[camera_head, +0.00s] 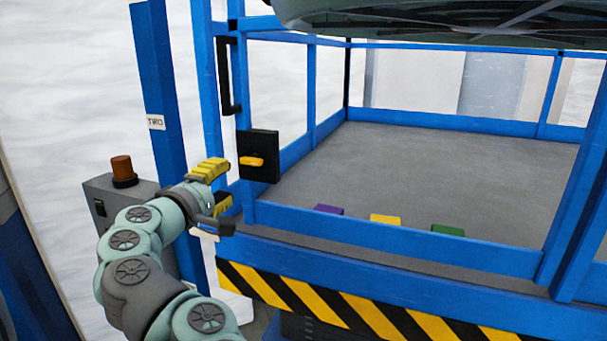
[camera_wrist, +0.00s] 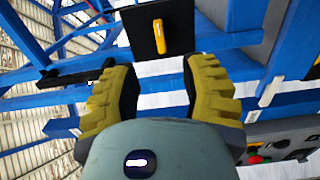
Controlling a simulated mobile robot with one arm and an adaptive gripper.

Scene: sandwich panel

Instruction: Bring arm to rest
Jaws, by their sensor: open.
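My gripper (camera_head: 216,187) is open and empty, its yellow fingers spread apart. In the head view it is left of the blue lift cage, just left of and below the black latch plate (camera_head: 270,169) with its orange handle (camera_head: 252,161). In the wrist view the two yellow fingers (camera_wrist: 163,100) stand apart, with the black plate (camera_wrist: 175,38) and upright orange handle (camera_wrist: 159,36) beyond their tips. Neither finger touches the handle in the wrist view. My arm reaches up from the bottom left of the head view.
The blue cage rail (camera_head: 400,240) and striped edge (camera_head: 370,318) lie to the right. A grey box with an orange-brown beacon (camera_head: 122,168) stands left behind my arm. Purple, yellow and green blocks (camera_head: 386,219) sit on the cage floor. A control panel (camera_wrist: 280,148) shows at the wrist view's right.

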